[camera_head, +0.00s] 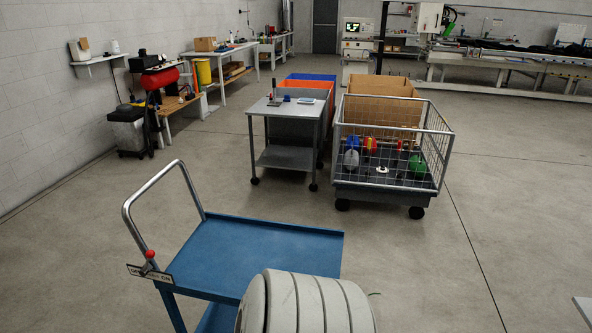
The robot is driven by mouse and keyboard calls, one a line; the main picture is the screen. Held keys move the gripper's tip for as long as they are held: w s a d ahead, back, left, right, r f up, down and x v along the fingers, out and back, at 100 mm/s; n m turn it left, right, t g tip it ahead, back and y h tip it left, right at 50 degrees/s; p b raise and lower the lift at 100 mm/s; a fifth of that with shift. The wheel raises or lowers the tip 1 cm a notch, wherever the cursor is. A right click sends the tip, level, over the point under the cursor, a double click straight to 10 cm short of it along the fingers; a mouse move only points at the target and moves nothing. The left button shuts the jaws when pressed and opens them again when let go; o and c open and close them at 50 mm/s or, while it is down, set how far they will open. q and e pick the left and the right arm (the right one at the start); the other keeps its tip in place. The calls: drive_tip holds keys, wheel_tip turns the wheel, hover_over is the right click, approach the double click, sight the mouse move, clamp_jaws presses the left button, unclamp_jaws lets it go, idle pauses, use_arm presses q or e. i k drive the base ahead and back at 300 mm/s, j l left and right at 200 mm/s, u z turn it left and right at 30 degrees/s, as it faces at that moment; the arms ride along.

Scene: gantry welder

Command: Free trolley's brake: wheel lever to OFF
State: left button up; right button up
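The blue trolley (270,237) stands close in front of me at the lower middle, with a bent metal push handle (133,231) at its left end. A small lever with a red knob (150,254) sits low on the handle side. It stands in front of a label plate (163,277) and hides the middle of its lettering. "ON" is readable at the plate's right end; the left end seems to read "OFF". The lever looks near upright; I cannot tell its exact setting. The trolley's wheels are out of view. Neither of my grippers is in view.
My own pale, rounded body part covers the trolley's near right corner. A grey wheeled table (290,108) and a wire-mesh cart (385,196) holding coloured items stand beyond. A workbench (226,50) lines the left wall. Floor left of the trolley and right of the cart is clear.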

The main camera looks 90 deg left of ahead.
sight(150, 254)
drive_tip(key=u, duration=3.8)
drive_tip(key=i+j+u, duration=0.1)
drive_tip(key=u, duration=0.3)
drive_tip(key=i, duration=0.1)
